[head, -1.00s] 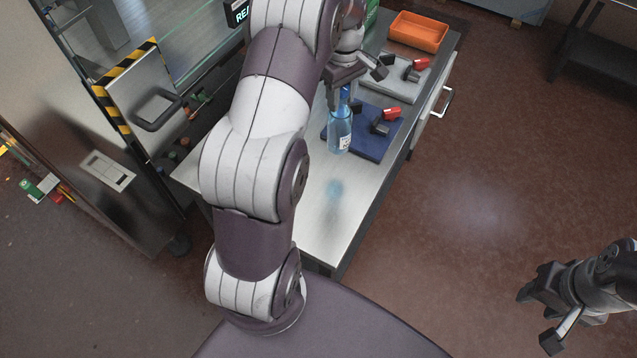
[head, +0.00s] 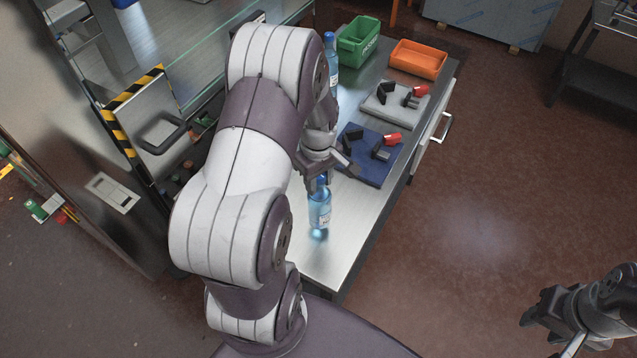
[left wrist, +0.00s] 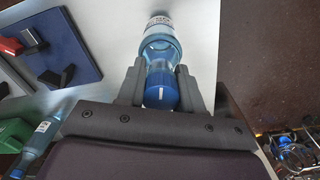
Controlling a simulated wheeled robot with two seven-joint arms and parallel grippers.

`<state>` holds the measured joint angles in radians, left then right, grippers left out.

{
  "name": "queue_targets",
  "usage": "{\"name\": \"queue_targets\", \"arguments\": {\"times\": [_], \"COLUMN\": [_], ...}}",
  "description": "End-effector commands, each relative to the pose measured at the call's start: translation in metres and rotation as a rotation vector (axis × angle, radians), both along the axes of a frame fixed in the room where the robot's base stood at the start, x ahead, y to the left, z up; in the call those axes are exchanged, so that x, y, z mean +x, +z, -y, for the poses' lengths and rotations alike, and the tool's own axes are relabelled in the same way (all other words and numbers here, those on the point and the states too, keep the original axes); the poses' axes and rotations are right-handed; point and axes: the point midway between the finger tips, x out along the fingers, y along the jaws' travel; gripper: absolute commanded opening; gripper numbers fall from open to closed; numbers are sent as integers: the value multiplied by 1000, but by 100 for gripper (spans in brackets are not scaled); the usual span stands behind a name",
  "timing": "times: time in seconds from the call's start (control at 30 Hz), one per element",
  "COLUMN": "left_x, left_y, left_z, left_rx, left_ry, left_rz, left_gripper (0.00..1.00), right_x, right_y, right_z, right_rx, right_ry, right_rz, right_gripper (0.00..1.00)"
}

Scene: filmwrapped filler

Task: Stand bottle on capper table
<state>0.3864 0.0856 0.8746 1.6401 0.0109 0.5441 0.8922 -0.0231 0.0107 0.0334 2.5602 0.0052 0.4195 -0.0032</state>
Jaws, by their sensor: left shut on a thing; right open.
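A clear blue bottle (head: 319,208) with a white label and blue cap is upright over the near part of the steel-topped table (head: 350,220). My left gripper (head: 322,180) is shut on its neck, just below the cap. In the left wrist view the fingers (left wrist: 160,85) lie on both sides of the bottle's neck (left wrist: 160,68). The bottle's base is very close to the tabletop; I cannot tell whether it touches. A second blue bottle (head: 331,62) stands farther back on the table. My right gripper (head: 543,326) is open and empty, over the floor at lower right.
A blue plate (head: 372,170) and a grey plate (head: 385,108) carry black blocks and red pieces. A green bin (head: 357,45) and an orange tray (head: 418,60) sit at the back. A glass-fronted machine with a striped edge (head: 130,95) borders the left. The table's near end is clear.

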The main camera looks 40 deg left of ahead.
Motion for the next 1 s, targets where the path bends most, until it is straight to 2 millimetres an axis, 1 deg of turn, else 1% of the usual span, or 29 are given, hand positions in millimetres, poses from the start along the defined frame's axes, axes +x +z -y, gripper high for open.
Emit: {"name": "queue_targets", "arguments": {"times": [0.03, 0.1, 0.2, 0.53, 0.57, 0.6, 0.63, 0.87, 0.93, 0.97, 1.0], "left_x": [-1, -1, -1, 0, 0, 0, 0, 0, 0, 0, 1], "left_y": [-6, -17, -28, -33, -32, -32, -32, -32, -27, -27, -22], "left_z": [1, 0, 0, 0, 0, 0, 0, 0, 0, 0, 0], "left_rx": [-3, -2, -1, 0, -1, -1, -1, -1, -1, 0, 1], "left_ry": [0, 0, 0, 0, 0, 0, 0, 0, 0, 0, -1], "left_rz": [-5, -5, -2, -1, -1, -1, -1, -1, -1, 0, 2], "left_gripper": [0, 0, 0, 0, 45, 58, 62, 62, 62, 62, 62], "right_x": [0, 0, 0, 0, 0, 0, 0, 0, 0, 0, 0], "right_y": [7, 10, 12, 8, 8, 9, 9, 9, 12, 9, 6], "right_z": [0, 0, 0, 0, 0, 0, 0, 0, 0, 0, 0], "right_rx": [0, 0, 0, 0, 0, 0, 0, 0, 0, 0, 0], "right_ry": [0, 0, 0, 0, 0, 0, 0, 0, 0, 0, 0], "right_rz": [0, 0, 0, 0, 0, 0, 0, 0, 0, 0, 0], "right_gripper": [43, 43, 43, 43, 43, 43, 43, 43, 43, 43, 43]}}
